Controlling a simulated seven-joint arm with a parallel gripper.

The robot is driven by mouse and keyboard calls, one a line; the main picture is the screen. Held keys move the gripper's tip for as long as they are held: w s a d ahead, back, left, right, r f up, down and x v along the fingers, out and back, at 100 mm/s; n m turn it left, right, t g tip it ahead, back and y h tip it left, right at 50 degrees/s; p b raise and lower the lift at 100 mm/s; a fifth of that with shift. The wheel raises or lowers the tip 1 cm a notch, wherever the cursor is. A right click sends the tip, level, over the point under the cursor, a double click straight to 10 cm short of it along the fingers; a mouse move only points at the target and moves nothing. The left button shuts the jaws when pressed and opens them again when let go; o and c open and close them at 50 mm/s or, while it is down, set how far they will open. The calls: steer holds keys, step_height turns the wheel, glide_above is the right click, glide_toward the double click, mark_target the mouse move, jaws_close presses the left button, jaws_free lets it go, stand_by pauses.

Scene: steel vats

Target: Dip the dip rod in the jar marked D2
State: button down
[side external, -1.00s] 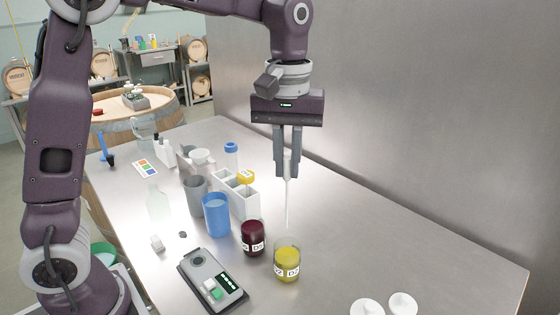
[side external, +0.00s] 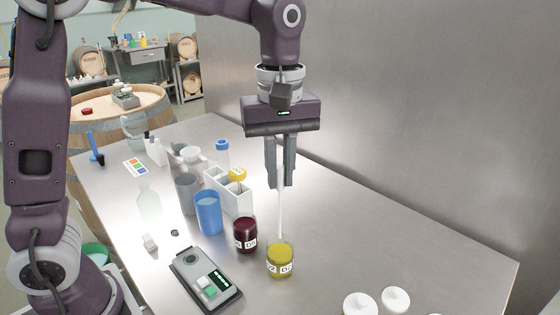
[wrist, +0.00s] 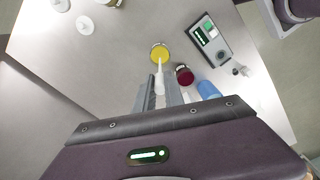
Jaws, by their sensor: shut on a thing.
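My gripper (side external: 280,186) is shut on the white dip rod (side external: 281,215), which hangs nearly upright with its tip down. The jar marked D2 (side external: 281,262) holds yellow liquid and stands on the steel bench below the rod. The rod's tip shows at the jar's far rim; I cannot tell whether it is just above or inside the mouth. In the wrist view the rod (wrist: 159,84) points between the fingers toward the yellow jar (wrist: 160,52). A dark red jar (side external: 245,234), whose label I cannot read surely, stands just left of D2.
A blue cup (side external: 208,212), a grey cup (side external: 187,192) and a white rack (side external: 236,199) stand behind the jars. A meter (side external: 206,279) lies at front left. White lids (side external: 361,306) lie at front right. The bench right of the jars is clear.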

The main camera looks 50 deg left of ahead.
mark_target(280, 210)
steer(key=shift+f, duration=0.25)
steer(key=shift+f, duration=3.95)
